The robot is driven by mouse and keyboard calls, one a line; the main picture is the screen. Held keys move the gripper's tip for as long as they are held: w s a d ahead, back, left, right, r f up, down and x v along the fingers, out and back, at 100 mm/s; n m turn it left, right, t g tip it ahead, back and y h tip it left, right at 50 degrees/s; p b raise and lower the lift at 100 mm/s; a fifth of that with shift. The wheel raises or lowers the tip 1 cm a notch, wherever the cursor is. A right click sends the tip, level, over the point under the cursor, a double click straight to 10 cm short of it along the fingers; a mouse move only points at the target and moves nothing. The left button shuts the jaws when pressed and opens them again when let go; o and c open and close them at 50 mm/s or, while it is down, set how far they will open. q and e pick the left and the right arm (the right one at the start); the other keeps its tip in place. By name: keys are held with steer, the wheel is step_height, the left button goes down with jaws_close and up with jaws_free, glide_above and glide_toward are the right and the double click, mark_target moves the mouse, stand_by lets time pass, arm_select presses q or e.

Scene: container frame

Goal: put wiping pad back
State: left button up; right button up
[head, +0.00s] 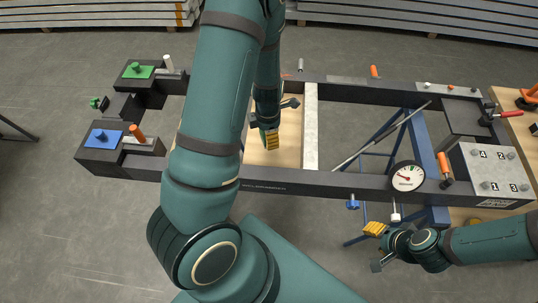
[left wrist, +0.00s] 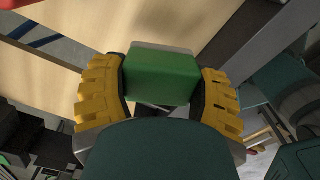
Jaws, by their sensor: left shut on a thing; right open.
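My left gripper (head: 271,140) hangs over the light wooden board inside the black frame. In the left wrist view, its yellow fingers (left wrist: 160,95) are shut on a green block with a pale far edge, which looks like the wiping pad (left wrist: 160,75). In the head view the pad is hidden by my arm and gripper. My right gripper (head: 374,245) is open and empty, in front of the frame's near rail at the right.
A green plate (head: 139,71) and a blue plate (head: 103,138) sit on the frame's left corners. A round gauge (head: 407,176) stands on the near rail. A pale bar (head: 310,125) crosses the frame right of my left gripper. A grey labelled box (head: 493,172) is at right.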

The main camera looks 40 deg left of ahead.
mark_target(269, 155)
arm_select(q)
step_height(269, 155, down, 9)
steer(key=shift+r+b, duration=0.1)
steer(key=shift+b, duration=0.85)
steer(key=shift+f, duration=0.25)
steer(key=o, duration=1.3)
steer(key=shift+c, duration=0.2)
steer(key=shift+r, duration=0.1)
steer(key=shift+r, duration=0.2)
step_height(269, 155, up, 12)
steer(key=p, duration=0.3)
